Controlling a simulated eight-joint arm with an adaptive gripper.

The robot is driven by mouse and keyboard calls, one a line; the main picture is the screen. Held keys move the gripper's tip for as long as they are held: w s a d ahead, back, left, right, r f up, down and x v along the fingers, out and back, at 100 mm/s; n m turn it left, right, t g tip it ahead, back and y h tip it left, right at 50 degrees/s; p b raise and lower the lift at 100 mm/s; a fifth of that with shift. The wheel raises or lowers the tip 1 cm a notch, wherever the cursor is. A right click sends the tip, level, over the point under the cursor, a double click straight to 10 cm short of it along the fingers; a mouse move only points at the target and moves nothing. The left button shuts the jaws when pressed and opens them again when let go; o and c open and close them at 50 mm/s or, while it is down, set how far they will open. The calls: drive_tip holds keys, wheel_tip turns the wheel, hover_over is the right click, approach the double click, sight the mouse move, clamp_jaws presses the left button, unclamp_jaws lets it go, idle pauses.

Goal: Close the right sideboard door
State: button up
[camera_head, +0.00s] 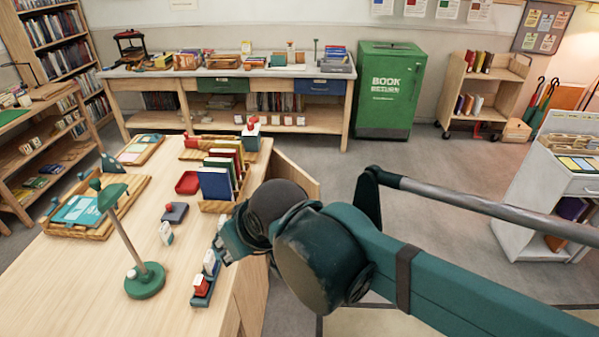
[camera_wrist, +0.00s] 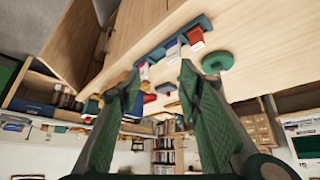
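The sideboard (camera_head: 90,255) is a light wooden cabinet at the left of the head view, with its front facing right. One door (camera_head: 299,173) stands open at its far end, swung out from the front. My gripper (camera_head: 235,240) is beside the sideboard's front top edge in the head view, partly hidden by my arm. In the wrist view its fingers (camera_wrist: 160,72) are spread apart with nothing between them, clear of the door.
A green lamp (camera_head: 146,280), books (camera_head: 215,183), and stamps (camera_head: 202,290) stand on the sideboard top near my gripper. A green book-return bin (camera_head: 388,90) and a book cart (camera_head: 485,90) stand farther back. The floor (camera_head: 430,210) right of the door is clear.

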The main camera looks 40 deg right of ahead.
drive_tip(key=shift+w+d+r, duration=0.15)
drive_tip(key=shift+w+r, duration=0.1)
drive_tip(key=shift+w, duration=0.05)
drive_tip(key=c, duration=0.4)
drive_tip(key=w+d+r, duration=0.1)
drive_tip(key=w, duration=0.1)
drive_tip(key=w+d+r+m, duration=0.1)
drive_tip(key=w, duration=0.1)
drive_tip(key=w+d+r+m+g+p, duration=0.1)
drive_tip(key=w, duration=0.1)
drive_tip(key=shift+d+r, duration=0.35)
clamp_jaws()
drive_tip(key=w+d+m+g+p, duration=0.3)
drive_tip(key=w+d+m, duration=0.5)
drive_tip(key=w+d, duration=1.5)
drive_tip(key=d+f+m+g+y+p, duration=0.1)
drive_tip(key=d+f+m, duration=0.2)
drive_tip(key=d+f, duration=0.5)
drive_tip(key=w+d+f+m+g+y+p, duration=0.1)
drive_tip(key=d+f+m, duration=0.2)
drive_tip(key=d+f, duration=0.6)
drive_tip(key=d+f+m+p, duration=0.1)
drive_tip(key=d+f, duration=0.7)
drive_tip(key=d, duration=1.2)
drive_tip(key=shift+w+f+m+g+y+p, duration=0.35)
drive_tip(key=shift+m+g+y+p, duration=0.05)
drive_tip(key=shift+m, duration=0.5)
